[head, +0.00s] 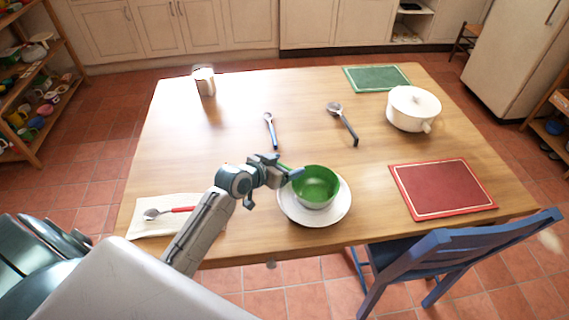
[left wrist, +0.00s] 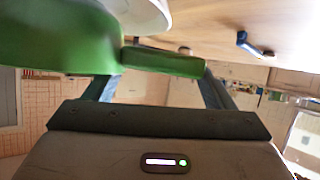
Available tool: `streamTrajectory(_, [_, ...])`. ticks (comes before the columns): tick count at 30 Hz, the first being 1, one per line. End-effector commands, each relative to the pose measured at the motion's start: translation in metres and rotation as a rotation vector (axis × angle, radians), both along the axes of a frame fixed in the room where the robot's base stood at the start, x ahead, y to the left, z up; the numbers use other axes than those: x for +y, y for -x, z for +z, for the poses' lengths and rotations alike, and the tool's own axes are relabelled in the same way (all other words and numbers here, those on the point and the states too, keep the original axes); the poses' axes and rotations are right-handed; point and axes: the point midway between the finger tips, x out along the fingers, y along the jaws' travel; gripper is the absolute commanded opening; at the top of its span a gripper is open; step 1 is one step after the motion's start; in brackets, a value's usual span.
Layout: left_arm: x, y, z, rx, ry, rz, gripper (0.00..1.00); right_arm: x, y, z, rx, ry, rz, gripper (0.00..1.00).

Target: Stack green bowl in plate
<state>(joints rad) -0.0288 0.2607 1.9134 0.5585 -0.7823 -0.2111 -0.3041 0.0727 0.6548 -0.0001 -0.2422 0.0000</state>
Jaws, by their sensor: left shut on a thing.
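The green bowl (head: 316,184) is over the white plate (head: 314,215) near the table's front edge. It looks upright, and I cannot tell whether it touches the plate. My left gripper (head: 290,172) is at the bowl's left side, shut on its green handle. In the left wrist view, the handle (left wrist: 165,61) lies between the fingers, and the bowl (left wrist: 60,45) fills the upper left. A part of the plate (left wrist: 145,12) shows at the top there. My right gripper is not in view.
A red mat (head: 442,190) lies right of the plate. A white pot (head: 413,108), green mat (head: 376,78), ladle (head: 343,124), blue-handled utensil (head: 270,130) and white cup (head: 205,81) stand or lie farther back. A red-handled spoon (head: 170,212) lies left on a cloth. A blue chair (head: 450,250) stands in front.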

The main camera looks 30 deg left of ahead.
Motion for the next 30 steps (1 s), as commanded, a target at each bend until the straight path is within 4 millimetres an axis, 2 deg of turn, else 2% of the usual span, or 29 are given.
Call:
streamTrajectory(9, [0.000,0.000,-0.006,-0.002,0.001,0.000,0.15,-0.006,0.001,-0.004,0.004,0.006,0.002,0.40])
streamTrajectory(10, [0.000,0.000,-0.007,0.000,-0.001,0.000,0.79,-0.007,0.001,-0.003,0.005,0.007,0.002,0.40])
streamTrajectory(13, [0.000,0.000,-0.006,0.000,-0.001,0.000,0.99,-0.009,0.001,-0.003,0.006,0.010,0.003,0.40])
streamTrajectory(21, [0.000,0.000,-0.005,0.000,-0.001,0.000,0.99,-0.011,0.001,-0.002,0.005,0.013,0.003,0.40])
streamTrajectory(25, [0.000,0.000,0.004,0.000,-0.001,0.000,0.99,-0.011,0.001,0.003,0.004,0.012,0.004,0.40])
streamTrajectory(30, [0.009,0.027,0.012,0.001,-0.007,-0.002,0.99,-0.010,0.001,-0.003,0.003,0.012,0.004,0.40])
